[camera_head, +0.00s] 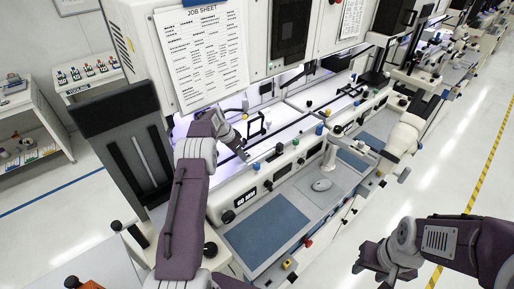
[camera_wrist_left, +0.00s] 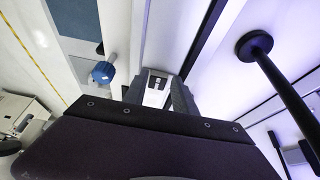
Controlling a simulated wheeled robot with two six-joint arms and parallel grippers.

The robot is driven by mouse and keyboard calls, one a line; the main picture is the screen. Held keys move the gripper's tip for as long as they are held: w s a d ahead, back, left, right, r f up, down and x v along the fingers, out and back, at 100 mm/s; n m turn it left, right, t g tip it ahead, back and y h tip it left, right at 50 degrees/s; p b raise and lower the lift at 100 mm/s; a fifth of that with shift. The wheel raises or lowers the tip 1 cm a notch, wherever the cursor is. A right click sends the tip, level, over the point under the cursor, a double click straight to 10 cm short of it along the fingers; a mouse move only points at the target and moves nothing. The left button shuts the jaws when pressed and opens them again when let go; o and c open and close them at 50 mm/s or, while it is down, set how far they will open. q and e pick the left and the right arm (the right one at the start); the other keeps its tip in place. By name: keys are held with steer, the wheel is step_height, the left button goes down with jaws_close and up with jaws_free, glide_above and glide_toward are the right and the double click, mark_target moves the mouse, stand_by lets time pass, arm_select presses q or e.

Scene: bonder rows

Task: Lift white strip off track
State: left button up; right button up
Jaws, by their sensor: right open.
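My left gripper (camera_head: 243,146) reaches into the lit bay of the nearest machine, low beside the dark rails of the track (camera_head: 290,132). In the left wrist view, a small pale piece with a dark patch (camera_wrist_left: 156,88) shows between the fingers of my left gripper (camera_wrist_left: 160,98). It may be the white strip. I cannot tell whether the fingers touch it, and my wrist hides the lower part. My right gripper (camera_head: 372,264) is open and empty over the floor at the lower right, well away from the track.
A black post with a round knob (camera_wrist_left: 254,46) stands close to the right of my left gripper. A blue knob (camera_wrist_left: 103,72) is at its left. The job sheet (camera_head: 203,52) hangs above the bay. A blue mat (camera_head: 263,232) lies on the front ledge. The aisle floor is clear.

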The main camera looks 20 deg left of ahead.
arm_select(q)
steer(key=shift+w+d+f, duration=0.2)
steer(key=shift+w+f, duration=0.05)
steer(key=shift+f, duration=0.2)
steer(key=shift+w+d+f, duration=0.15)
steer(key=shift+f, duration=0.15)
jaws_close()
steer(key=shift+r, duration=0.15)
step_height(320, 180, up, 5)
steer(key=shift+r+b, duration=0.1)
steer(key=shift+b, duration=0.9)
step_height(320, 180, up, 5)
steer(key=shift+f, duration=0.2)
